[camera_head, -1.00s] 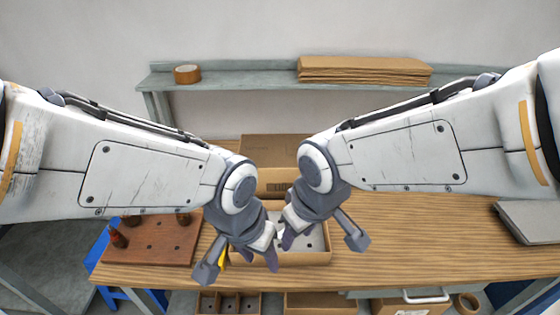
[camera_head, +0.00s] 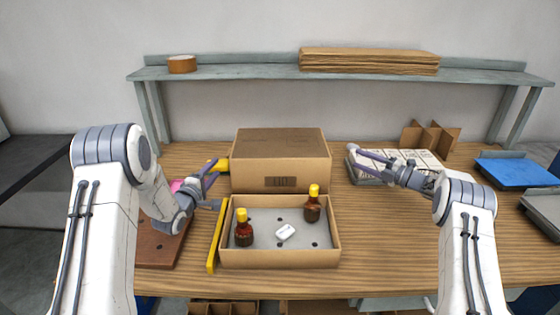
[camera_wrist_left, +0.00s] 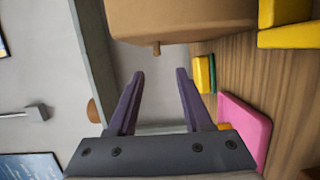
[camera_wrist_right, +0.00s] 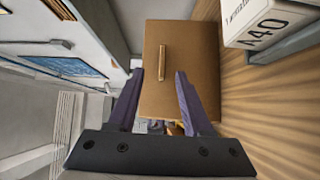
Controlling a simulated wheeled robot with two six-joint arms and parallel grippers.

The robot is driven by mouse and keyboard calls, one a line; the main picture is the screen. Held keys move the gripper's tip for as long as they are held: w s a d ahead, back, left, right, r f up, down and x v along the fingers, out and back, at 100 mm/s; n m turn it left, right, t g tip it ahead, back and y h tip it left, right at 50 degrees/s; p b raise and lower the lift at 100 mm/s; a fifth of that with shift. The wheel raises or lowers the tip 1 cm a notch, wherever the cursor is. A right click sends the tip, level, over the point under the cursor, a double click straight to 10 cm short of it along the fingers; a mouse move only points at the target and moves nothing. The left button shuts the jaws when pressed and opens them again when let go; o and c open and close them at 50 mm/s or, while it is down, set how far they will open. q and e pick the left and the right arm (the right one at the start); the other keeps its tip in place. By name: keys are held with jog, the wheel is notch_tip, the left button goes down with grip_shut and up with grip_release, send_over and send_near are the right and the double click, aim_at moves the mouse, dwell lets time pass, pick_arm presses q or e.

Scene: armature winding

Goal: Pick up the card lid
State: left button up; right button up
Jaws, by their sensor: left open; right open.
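The card lid (camera_head: 280,172) is a brown cardboard box shape behind the open carton (camera_head: 280,258). In the left wrist view the lid (camera_wrist_left: 180,20) shows a small tab, ahead of my fingertips. In the right wrist view the lid (camera_wrist_right: 185,90) shows a raised strip-like tab, with my fingers pointing at that side. My left gripper (camera_head: 210,176) is open and empty, just left of the lid. My right gripper (camera_head: 362,158) is open and empty, to the lid's right, above the grey-white cartons. Neither gripper clearly touches the lid.
The open carton holds two yellow-capped bottles (camera_head: 312,205) and a small white item (camera_head: 285,232). A yellow bar (camera_head: 215,240) lies along its left side. White cartons (camera_head: 400,162) and a card divider (camera_head: 430,137) stand right. A shelf (camera_head: 240,74) spans behind.

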aim_at(228, 153)
jog(key=shift+s+f+n, duration=0.35)
jog(key=shift+s+n, duration=0.05)
jog(key=shift+n, duration=0.1)
pick_arm(q)
jog(key=shift+w, duration=0.1)
pick_arm(e)
jog(key=shift+a, duration=0.1)
pick_arm(q)
jog(key=x, duration=1)
jog(key=shift+w+d+r, duration=0.15)
jog(key=shift+r, duration=0.05)
pick_arm(e)
jog(key=x, duration=1)
jog(key=shift+a, duration=0.25)
pick_arm(q)
grip_shut()
pick_arm(e)
grip_shut()
